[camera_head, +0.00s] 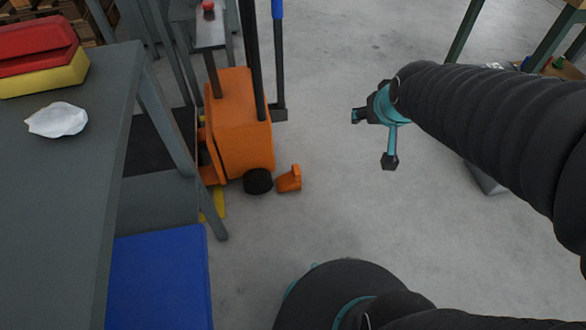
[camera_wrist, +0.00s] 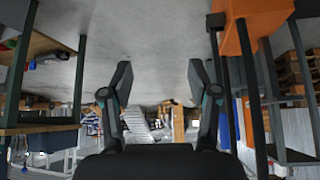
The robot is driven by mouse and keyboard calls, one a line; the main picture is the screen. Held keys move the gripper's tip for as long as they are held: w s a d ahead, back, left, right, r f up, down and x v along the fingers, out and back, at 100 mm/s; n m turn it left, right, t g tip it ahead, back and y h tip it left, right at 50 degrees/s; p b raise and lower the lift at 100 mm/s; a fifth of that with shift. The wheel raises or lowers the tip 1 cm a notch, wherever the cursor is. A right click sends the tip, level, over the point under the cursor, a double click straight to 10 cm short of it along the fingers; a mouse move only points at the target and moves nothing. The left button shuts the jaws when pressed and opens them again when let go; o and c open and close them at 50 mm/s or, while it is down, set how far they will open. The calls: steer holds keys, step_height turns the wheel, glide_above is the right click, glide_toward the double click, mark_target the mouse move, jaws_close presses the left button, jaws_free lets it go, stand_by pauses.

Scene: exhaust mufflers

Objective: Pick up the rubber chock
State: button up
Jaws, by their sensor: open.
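The chock (camera_head: 289,179) is an orange wedge-shaped piece on the grey concrete floor in the head view. It sits just right of the black wheel (camera_head: 258,181) of an orange cart (camera_head: 240,125). I cannot tell whether it touches the wheel. My gripper (camera_head: 373,138) is open and empty, in the air to the right of the chock and apart from it. In the wrist view my gripper (camera_wrist: 160,85) shows two spread fingers with nothing between them. I cannot make out the chock in the wrist view.
A grey table (camera_head: 60,190) at left holds red and yellow cases (camera_head: 40,55) and a crumpled white cloth (camera_head: 57,119). A blue box (camera_head: 160,277) stands below. The orange cart also shows in the wrist view (camera_wrist: 258,22). Floor right of the chock is clear.

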mark_target(299, 176)
steer(key=w+a+f+t+b, duration=0.1)
steer(key=w+a+f, duration=0.2)
steer(key=w+f, duration=0.35)
steer(key=w+a+f+n+t+y+b, duration=0.15)
steer(key=w+f, duration=0.25)
steer(key=f, duration=0.6)
steer(key=w+a+f+b, duration=0.25)
steer(key=w+f, duration=0.35)
steer(key=f, duration=0.3)
steer(key=s+a+f+n+t+y+b, duration=0.1)
steer(key=s+a+f+b, duration=0.15)
steer(key=f, duration=0.95)
steer(key=s+a+f+t+y+b, duration=0.1)
steer(key=s+a+f+t, duration=0.15)
steer(key=f, duration=0.95)
steer(key=x, duration=0.8)
steer(key=shift+a+f, duration=0.3)
steer(key=shift+f, duration=0.05)
steer(key=shift+f+b+x, duration=0.1)
steer(key=shift+b+x, duration=0.25)
steer(key=shift+x, duration=0.95)
steer(key=shift+f+b+x, duration=0.15)
steer(key=shift+b+x, duration=0.2)
steer(key=shift+x, duration=0.95)
steer(key=shift+s+a, duration=0.15)
jaws_close()
